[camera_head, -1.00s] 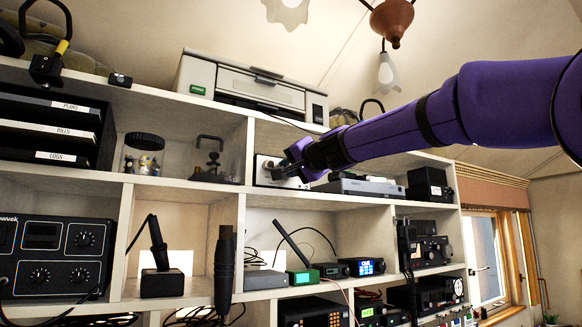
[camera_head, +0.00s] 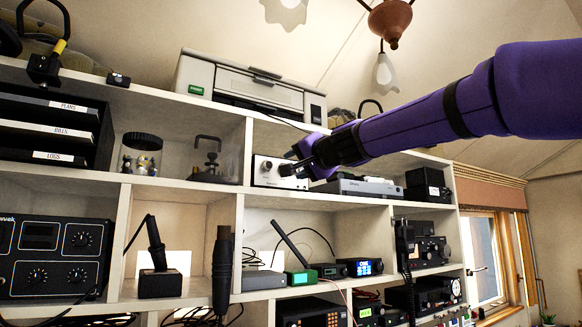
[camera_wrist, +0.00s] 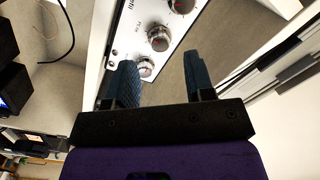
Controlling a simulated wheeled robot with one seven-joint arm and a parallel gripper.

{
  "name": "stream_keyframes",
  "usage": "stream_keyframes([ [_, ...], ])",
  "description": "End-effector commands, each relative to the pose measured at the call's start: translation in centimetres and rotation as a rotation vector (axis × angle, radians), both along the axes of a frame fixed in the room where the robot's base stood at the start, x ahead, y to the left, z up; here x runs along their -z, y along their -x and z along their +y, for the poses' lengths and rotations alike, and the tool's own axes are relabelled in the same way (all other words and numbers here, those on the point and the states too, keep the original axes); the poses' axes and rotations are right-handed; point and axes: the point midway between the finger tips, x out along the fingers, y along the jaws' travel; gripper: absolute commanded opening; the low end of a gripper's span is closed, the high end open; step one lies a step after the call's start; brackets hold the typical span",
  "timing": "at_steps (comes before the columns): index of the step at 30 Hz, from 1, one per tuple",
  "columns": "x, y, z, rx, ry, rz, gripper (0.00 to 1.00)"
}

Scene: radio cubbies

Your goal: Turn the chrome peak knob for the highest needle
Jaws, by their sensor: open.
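A white-fronted unit (camera_head: 267,172) stands in an upper cubby, its face partly hidden by my gripper (camera_head: 296,164). Another round control (camera_wrist: 182,5) is cut by the top edge. The lettering is too small to read surely, so I cannot tell which is the peak knob. No needle is clear. My gripper (camera_wrist: 160,65) is open and empty.
A flat grey device (camera_head: 362,188) sits right of the unit, under my arm. A cubby divider stands just left of the unit. A printer (camera_head: 252,85) is on the top shelf. A glass jar (camera_head: 141,155) and a telegraph key (camera_head: 208,160) are in the cubby to the left.

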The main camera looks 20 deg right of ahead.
Motion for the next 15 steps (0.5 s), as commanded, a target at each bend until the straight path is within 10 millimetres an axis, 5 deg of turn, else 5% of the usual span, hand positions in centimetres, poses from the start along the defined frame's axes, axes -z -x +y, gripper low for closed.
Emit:
stream_keyframes([
  [6, 0.0, 3.9, -1.0, 0.001, 0.0, -0.002, 0.49],
  [15, 0.0, 6.4, -1.8, 0.002, 0.0, -0.001, 0.49],
])
